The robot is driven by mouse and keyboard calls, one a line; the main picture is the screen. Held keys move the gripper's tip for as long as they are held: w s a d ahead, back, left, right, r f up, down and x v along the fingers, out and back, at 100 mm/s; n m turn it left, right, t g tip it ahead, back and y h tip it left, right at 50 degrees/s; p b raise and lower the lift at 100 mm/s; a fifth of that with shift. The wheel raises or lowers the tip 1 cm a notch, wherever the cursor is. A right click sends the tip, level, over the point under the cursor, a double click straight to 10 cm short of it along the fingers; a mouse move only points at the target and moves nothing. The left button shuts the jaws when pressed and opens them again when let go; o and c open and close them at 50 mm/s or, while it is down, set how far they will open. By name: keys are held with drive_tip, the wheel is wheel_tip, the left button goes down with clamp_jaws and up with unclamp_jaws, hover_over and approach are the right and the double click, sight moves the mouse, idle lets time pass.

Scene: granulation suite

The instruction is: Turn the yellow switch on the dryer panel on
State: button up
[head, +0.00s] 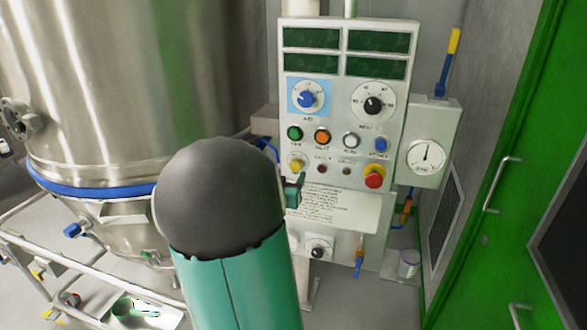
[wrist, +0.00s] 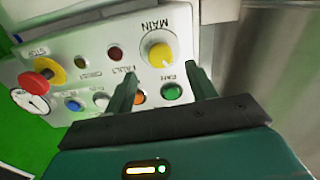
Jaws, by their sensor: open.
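The yellow switch (head: 296,163) is a round yellow knob on a pale dial at the lower left of the dryer panel (head: 335,150). In the wrist view, which is upside down, the yellow switch (wrist: 159,52) sits beside the label MAIN. My gripper (wrist: 163,82) is open, with its two green fingers apart and nothing between them. The fingertips point toward the yellow switch, one on either side in the picture; I cannot tell if they touch the panel. In the head view my arm hides most of my gripper, and one green finger (head: 293,192) shows just below the switch.
A green button (wrist: 172,91) and an orange button (head: 322,137) are close to the switch. A red emergency stop (head: 374,177) is at the panel's lower right. A large steel vessel (head: 130,80) stands on the left, and a green door (head: 530,190) is on the right.

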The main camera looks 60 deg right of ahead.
sight(295, 166)
drive_tip(key=d, duration=0.3)
drive_tip(key=w+d, duration=0.1)
drive_tip(key=d, duration=0.1)
drive_tip(key=shift+d, duration=0.3)
drive_tip(key=c, duration=1)
